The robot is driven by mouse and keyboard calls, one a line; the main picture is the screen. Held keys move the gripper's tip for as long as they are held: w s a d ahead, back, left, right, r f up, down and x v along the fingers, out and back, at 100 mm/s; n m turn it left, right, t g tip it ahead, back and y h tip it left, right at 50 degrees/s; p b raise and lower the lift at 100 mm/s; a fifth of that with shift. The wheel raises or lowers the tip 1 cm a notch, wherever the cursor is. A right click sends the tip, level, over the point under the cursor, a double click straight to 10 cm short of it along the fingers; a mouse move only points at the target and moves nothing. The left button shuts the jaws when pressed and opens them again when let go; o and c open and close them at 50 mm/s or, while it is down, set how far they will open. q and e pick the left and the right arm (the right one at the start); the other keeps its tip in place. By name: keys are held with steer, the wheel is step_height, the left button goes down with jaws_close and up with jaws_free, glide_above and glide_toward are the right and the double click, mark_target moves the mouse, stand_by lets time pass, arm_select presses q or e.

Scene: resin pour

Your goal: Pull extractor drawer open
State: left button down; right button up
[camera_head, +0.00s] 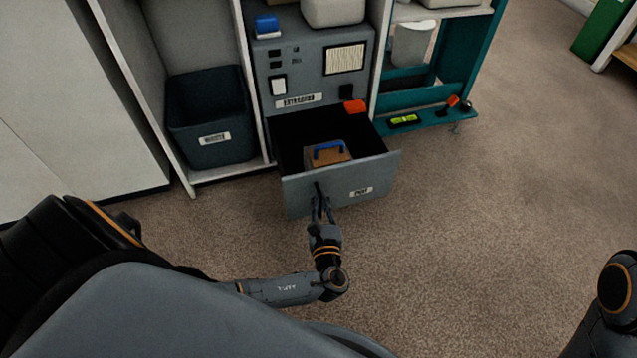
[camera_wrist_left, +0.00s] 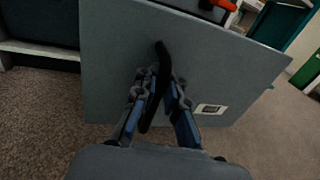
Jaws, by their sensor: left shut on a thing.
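The grey extractor cabinet (camera_head: 306,75) stands at the back with its drawer (camera_head: 312,195) pulled out toward me. Inside the open drawer lies a brown block with a blue handle (camera_head: 329,151). My left gripper (camera_head: 320,200) is at the drawer front. In the left wrist view my left gripper (camera_wrist_left: 158,90) is shut on the dark upright drawer handle (camera_wrist_left: 160,58), with one finger on each side of it. The drawer front (camera_wrist_left: 115,60) fills much of that view, with a small white label at right. My right gripper is out of view.
A dark bin (camera_head: 210,105) stands in the white shelf left of the cabinet. A teal stand (camera_head: 425,122) at right holds a green level and a white bucket. The carpet (camera_head: 480,240) in front and to the right is clear.

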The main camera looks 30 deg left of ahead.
arm_select(q)
steer(key=c, duration=1.4)
jaws_free()
step_height(320, 180, up, 10)
steer(key=shift+r, duration=0.1)
